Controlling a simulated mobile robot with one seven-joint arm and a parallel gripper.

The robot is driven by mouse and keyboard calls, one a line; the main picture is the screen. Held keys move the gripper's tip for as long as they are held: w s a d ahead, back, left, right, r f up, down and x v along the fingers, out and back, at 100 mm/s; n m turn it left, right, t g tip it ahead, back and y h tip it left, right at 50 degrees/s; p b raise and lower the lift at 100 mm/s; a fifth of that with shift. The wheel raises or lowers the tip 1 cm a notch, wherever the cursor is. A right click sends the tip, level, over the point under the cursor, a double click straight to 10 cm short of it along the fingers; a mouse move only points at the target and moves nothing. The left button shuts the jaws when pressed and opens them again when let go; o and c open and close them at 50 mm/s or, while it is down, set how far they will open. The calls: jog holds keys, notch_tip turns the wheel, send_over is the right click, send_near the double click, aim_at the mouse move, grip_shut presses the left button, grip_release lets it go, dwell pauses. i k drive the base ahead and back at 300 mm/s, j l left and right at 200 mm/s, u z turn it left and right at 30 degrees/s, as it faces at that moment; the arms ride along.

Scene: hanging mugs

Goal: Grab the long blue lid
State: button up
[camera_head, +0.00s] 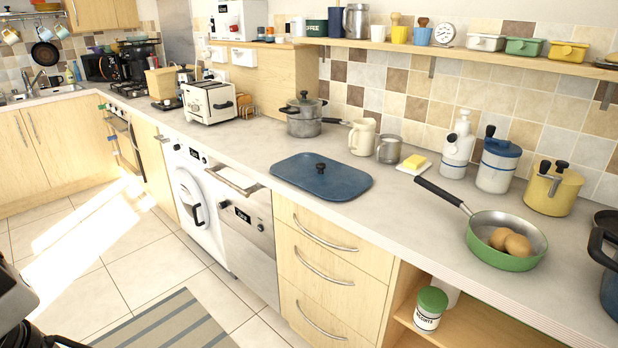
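The long blue lid (300,180) lies flat on the light countertop, near the front edge above the wooden drawers. It is a wide blue plate shape with rounded corners and a small black knob in its middle. Nothing lies on it or covers it. A dark part of my own body shows at the lower left corner of the view, well away from the lid. My gripper's fingers are not visible.
A steel pot (304,116), a cream jug (362,137) and a grey mug (389,149) stand behind the lid. A green pan (503,262) with brown eggs lies to the right, its handle pointing towards the lid. Bare counter (250,145) lies left of the lid.

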aim_at(327, 179)
jog(key=i+l+u, duration=0.2)
jog(key=i+u, duration=0.15)
jog(key=i, duration=0.25)
jog(key=i+l+u, duration=0.3)
jog(key=i, duration=0.25)
jog(key=i+l+u, duration=0.35)
jog(key=i+l, duration=0.15)
